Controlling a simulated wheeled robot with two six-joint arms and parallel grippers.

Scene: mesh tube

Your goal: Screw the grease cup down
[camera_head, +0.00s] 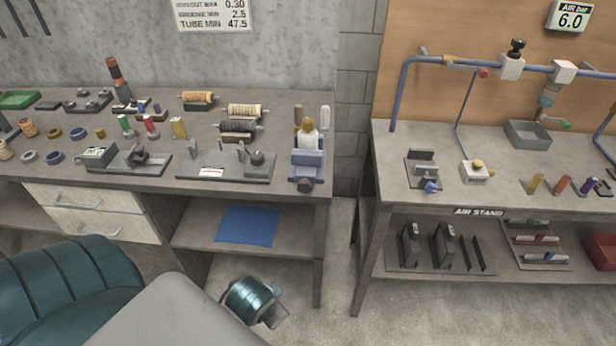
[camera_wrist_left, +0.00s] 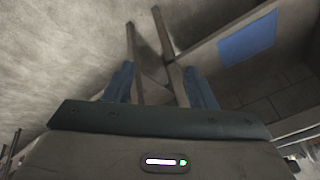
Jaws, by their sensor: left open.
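I cannot tell for certain which thing is the grease cup. A brass-topped pale fitting (camera_head: 308,137) stands upright in or behind a blue vise (camera_head: 307,160) at the right end of the left bench. A small pale box with a brass knob (camera_head: 477,171) sits on the right bench. My left gripper (camera_wrist_left: 158,72) is open in the left wrist view, its two blue fingers apart with nothing between them. It is low, with bench legs and floor beyond. In the head view my left arm shows at the lower left, its fingers not distinguishable. My right gripper is not in view.
The left bench (camera_head: 290,190) carries spools, rings and fixtures. A blue sheet (camera_head: 248,226) lies on its lower shelf.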

